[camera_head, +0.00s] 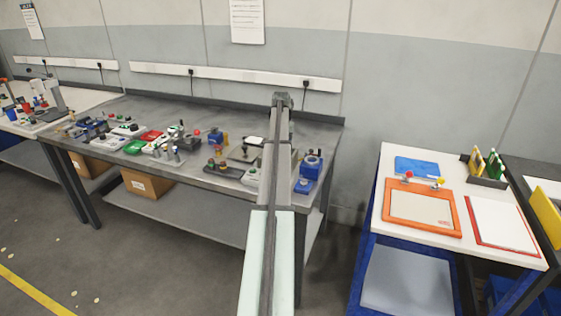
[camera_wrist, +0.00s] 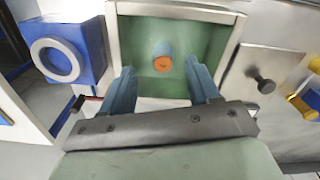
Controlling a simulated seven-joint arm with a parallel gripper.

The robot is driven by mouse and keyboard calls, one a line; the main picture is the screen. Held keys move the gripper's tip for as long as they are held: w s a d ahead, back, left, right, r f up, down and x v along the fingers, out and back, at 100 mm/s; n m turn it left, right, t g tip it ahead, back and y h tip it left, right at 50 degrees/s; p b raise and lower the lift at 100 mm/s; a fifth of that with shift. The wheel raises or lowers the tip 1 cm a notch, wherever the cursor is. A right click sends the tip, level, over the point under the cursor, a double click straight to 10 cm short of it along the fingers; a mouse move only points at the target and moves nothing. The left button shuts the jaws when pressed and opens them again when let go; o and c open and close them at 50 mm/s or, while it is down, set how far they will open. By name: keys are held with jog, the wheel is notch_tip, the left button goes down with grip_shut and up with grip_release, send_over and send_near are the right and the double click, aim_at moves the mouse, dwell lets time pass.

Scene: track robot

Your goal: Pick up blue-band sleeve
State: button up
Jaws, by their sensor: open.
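In the wrist view a small round piece (camera_wrist: 162,57) stands in a green-floored tray with a pale rim (camera_wrist: 112,22). Its end face is orange and a strip of blue shows along its upper edge; it looks like the blue-band sleeve. My gripper (camera_wrist: 160,68) is open, with its two blue-grey fingers apart to the left and right of the piece. No contact shows, and the height gap is hard to judge. In the head view my arm reaches over the grey workbench (camera_head: 130,105); my gripper and the sleeve cannot be made out there.
In the wrist view a blue block with a white ring (camera_wrist: 66,58) stands left of the tray. A metal plate with a dark knob (camera_wrist: 264,82) lies to its right, with yellow parts beyond. In the head view several fixtures crowd the bench; a white side table (camera_head: 388,160) stands right.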

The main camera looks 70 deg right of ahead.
jog(key=shift+w+d+f, duration=0.15)
jog(key=shift+f, duration=1.1)
jog(key=shift+w+d+f, duration=0.1)
jog(key=shift+f, duration=1.15)
grip_shut()
